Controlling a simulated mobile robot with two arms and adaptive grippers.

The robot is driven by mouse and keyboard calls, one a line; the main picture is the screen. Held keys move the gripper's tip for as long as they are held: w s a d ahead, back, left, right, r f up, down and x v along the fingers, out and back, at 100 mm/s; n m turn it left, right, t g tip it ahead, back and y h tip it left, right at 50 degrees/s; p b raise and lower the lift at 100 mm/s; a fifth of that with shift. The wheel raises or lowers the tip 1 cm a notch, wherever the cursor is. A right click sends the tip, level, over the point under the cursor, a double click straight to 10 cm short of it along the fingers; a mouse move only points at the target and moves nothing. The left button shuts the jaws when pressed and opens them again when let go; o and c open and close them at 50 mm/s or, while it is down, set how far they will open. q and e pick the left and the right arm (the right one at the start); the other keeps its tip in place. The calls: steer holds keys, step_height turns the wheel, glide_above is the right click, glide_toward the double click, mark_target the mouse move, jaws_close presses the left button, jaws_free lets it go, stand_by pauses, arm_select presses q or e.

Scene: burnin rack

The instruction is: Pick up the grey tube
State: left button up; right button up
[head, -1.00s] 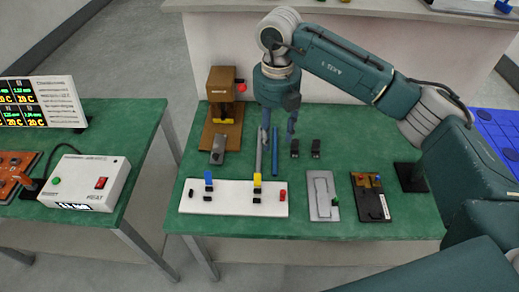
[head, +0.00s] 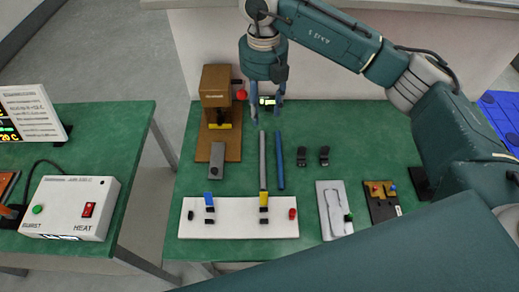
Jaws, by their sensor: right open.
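The grey tube (head: 263,162) lies on the green table (head: 350,135), its near end by the yellow clip of the white board. A blue tube (head: 280,160) lies just to its right, roughly parallel. My right gripper (head: 266,120) points down over the far ends of the two tubes, open, with nothing seen between its fingers. Whether its fingertips are at tube height cannot be told. My left gripper is not in view.
A white board (head: 225,230) with blue and yellow clips lies in front. A brown stand (head: 218,110) is at the left. Two small black blocks (head: 313,156) lie right of the tubes. A grey plate (head: 333,210) and a dark board (head: 382,202) lie front right.

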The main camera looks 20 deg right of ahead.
steer(key=f+b, duration=0.1)
steer(key=f, duration=0.1)
steer(key=b, duration=0.9)
glide_above(261, 157)
step_height(261, 157, down, 8)
steer(key=f, duration=0.2)
steer(key=f+p, duration=0.1)
steer(key=f, duration=0.2)
steer(key=shift+d+f, duration=0.2)
steer(key=shift+f, duration=0.05)
steer(key=f, duration=0.1)
steer(key=f+p, duration=0.1)
steer(key=f, duration=0.2)
steer(key=shift+a+f+p, duration=0.15)
steer(key=shift+a+p, duration=0.1)
steer(key=shift+p, duration=0.15)
steer(key=shift+f, duration=0.55)
jaws_close()
